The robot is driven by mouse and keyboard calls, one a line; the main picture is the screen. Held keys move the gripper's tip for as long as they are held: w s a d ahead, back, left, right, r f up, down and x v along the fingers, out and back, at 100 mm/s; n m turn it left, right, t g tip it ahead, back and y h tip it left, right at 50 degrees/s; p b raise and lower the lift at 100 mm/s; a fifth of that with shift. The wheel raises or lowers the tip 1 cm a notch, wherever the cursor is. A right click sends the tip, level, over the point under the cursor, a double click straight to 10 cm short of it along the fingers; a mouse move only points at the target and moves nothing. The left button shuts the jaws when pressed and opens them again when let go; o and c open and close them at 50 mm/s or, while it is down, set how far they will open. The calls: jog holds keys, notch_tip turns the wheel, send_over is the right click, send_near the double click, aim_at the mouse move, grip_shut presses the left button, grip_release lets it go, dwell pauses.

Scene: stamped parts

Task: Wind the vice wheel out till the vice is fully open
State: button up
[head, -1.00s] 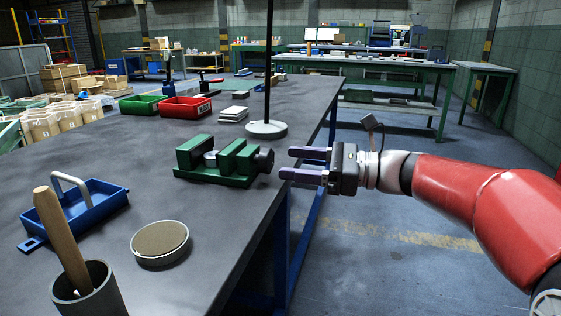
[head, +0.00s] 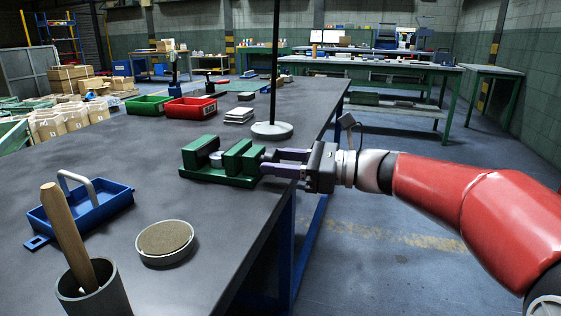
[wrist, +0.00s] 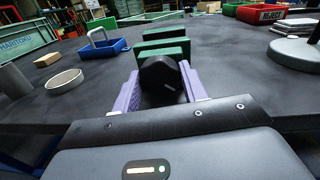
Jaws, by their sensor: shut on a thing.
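The green vice (head: 222,163) sits on the dark bench near its right edge, with a grey round part (head: 215,159) between its jaws. It also shows in the wrist view (wrist: 163,47), beyond the wheel. The black vice wheel (wrist: 161,80) is between the two purple fingers of my gripper (wrist: 160,92). In the head view my gripper (head: 268,163) reaches the vice from the right, and its fingers hide most of the wheel. The fingers are shut on the wheel.
A round stand base (head: 271,131) with a tall pole stands just behind the vice. A blue tray (head: 112,207), a round tan-topped dish (head: 165,238) and a grey cup (head: 105,300) are at the front left. Red (head: 190,109) and green (head: 147,105) bins lie farther back.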

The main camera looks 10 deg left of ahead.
jog(key=shift+n, duration=0.4)
jog(key=n+b, duration=0.3)
jog(key=n, duration=0.1)
jog(key=shift+s+f, duration=0.1)
jog(key=shift+f, duration=0.1)
jog(key=shift+r+n+t+h+b, duration=0.1)
jog(key=shift+n+t+h+b, duration=0.2)
jog(key=shift+n+b, duration=1.35)
jog(key=shift+n+p, duration=0.35)
jog(key=shift+n, duration=0.3)
jog(key=o, duration=1)
jog(key=shift+c, duration=0.2)
